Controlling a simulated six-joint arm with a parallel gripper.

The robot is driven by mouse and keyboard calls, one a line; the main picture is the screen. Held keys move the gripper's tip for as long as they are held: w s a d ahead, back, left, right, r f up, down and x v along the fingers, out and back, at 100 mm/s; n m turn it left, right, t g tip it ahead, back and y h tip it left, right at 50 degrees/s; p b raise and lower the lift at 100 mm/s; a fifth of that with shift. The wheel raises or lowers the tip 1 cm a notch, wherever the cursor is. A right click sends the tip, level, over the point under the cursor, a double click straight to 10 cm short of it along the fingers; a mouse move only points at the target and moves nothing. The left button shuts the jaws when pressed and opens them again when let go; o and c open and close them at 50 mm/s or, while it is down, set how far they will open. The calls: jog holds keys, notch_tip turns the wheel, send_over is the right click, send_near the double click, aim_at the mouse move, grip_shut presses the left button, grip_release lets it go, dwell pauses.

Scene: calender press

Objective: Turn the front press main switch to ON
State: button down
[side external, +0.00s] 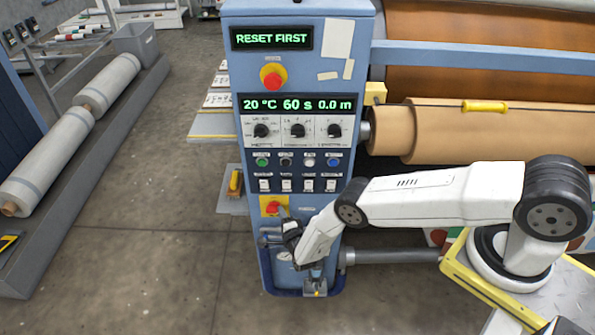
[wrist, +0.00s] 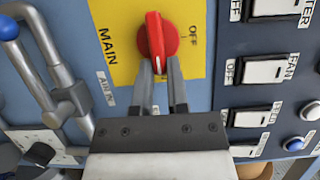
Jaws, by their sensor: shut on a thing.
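The main switch is a red rotary knob (wrist: 156,36) on a yellow plate (wrist: 122,62) marked MAIN, with OFF printed to the right of the knob in the wrist view. Its handle lies nearly upright in that picture. My gripper (wrist: 159,68) is shut on the lower end of the handle, one finger on each side. In the side external view the red switch (side external: 273,208) sits low on the blue press panel (side external: 250,185), with my gripper (side external: 282,226) against it from below. I see no ON mark.
A red emergency button (side external: 273,77) sits higher on the panel, below a display (side external: 271,38) reading RESET FIRST. Rocker switches (wrist: 263,71) are right of the yellow plate in the wrist view. A metal pipe with a blue-ended lever (wrist: 50,85) stands close on the left.

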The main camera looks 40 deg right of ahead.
jog(key=c, duration=0.6)
grip_release()
jog(key=shift+s, duration=0.1)
jog(key=shift+v, duration=3.8)
